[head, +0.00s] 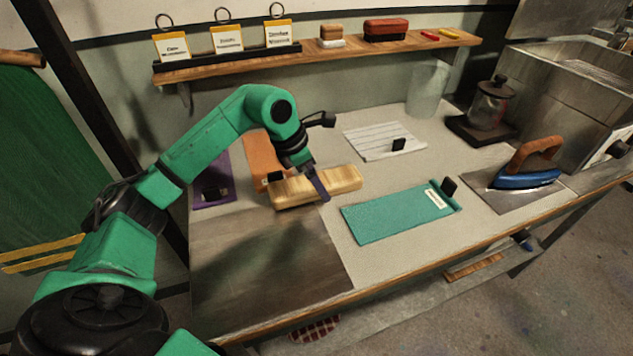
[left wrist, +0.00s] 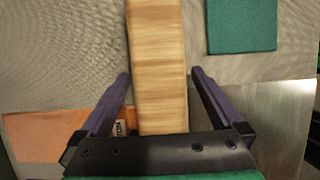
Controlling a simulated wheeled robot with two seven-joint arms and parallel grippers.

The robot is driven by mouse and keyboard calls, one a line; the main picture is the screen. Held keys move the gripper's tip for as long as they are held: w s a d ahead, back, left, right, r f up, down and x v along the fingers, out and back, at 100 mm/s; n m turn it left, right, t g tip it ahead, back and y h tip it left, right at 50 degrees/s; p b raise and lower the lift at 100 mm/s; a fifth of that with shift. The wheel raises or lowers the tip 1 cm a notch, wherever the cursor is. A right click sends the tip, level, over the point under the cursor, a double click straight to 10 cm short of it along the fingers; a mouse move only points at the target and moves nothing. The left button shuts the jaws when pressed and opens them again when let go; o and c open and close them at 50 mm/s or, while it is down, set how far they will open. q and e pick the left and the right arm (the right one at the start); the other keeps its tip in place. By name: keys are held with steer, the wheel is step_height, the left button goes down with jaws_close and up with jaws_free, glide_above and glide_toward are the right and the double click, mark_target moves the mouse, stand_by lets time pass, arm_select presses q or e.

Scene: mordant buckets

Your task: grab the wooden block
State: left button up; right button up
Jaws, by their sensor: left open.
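The wooden block (head: 340,181) is a long, pale tan bar lying on the worktable, partly hidden behind my left gripper in the head view. My left gripper (head: 318,185) points down over the block. In the left wrist view the block (left wrist: 158,62) runs lengthwise between the two purple fingers of my left gripper (left wrist: 158,75). The fingers are apart, one on each side of the block, with a gap showing on both sides. I cannot tell how far down the fingertips reach. My right gripper is not in view.
A teal cloth (head: 395,215) lies right of the block, with a striped white cloth (head: 375,138) behind. Orange (head: 262,150) and purple (head: 210,172) swatches lie at the left. A bare metal plate (head: 265,262) is in front. An iron (head: 525,179) stands far right.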

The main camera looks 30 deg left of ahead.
arm_select(q)
steer(key=shift+w+f, duration=0.1)
steer(key=shift+f, duration=0.15)
steer(key=shift+c, duration=1.2)
steer(key=shift+r, duration=0.1)
jaws_close()
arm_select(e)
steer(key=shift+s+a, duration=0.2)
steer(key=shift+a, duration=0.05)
arm_select(q)
steer(key=shift+r, duration=0.1)
